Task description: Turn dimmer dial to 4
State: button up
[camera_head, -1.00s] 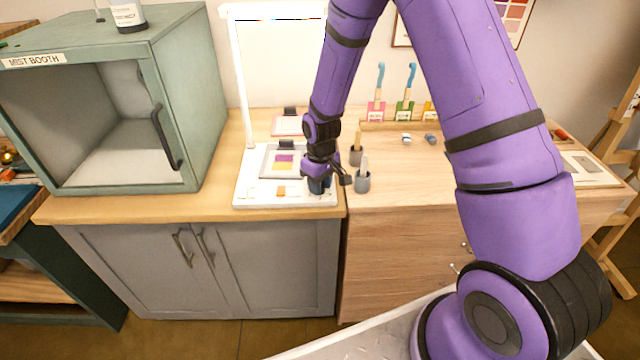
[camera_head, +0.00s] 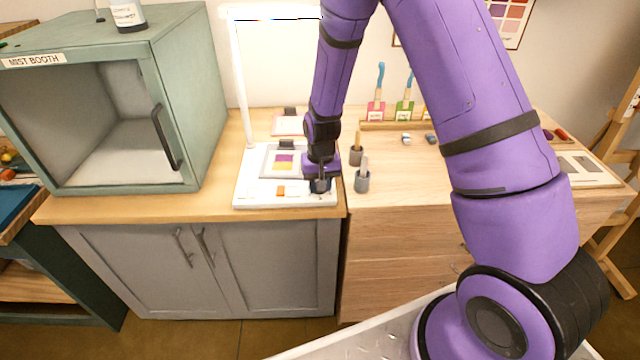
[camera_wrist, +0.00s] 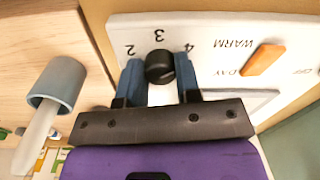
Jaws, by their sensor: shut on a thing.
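The dimmer dial (camera_wrist: 159,67) is a round black knob on a white lamp base (camera_wrist: 205,35), with the numbers 2, 3 and 4 printed around it in the wrist view. My gripper (camera_wrist: 160,72) is shut on the dial, with one blue fingertip on each side of it. The 3 is above the dial, the 2 by the left finger and the 4 by the right finger. The dial's pointer is not clear. In the head view my gripper (camera_head: 320,187) is over the front right corner of the lamp base (camera_head: 248,192), and it hides the dial.
An orange switch (camera_wrist: 262,60) sits beside the dial near the word WARM. A grey cup (camera_wrist: 58,82) with a tool in it stands close to my gripper. The green mist booth (camera_head: 205,110) is to the left.

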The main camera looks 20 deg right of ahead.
jog(key=shift+w, duration=0.1)
jog(key=o, duration=0.9)
jog(key=shift+r, duration=0.1)
notch_tip(320, 180, up, 11)
jog(key=shift+d+f, duration=0.15)
jog(key=shift+f, duration=0.05)
dwell(0.4)
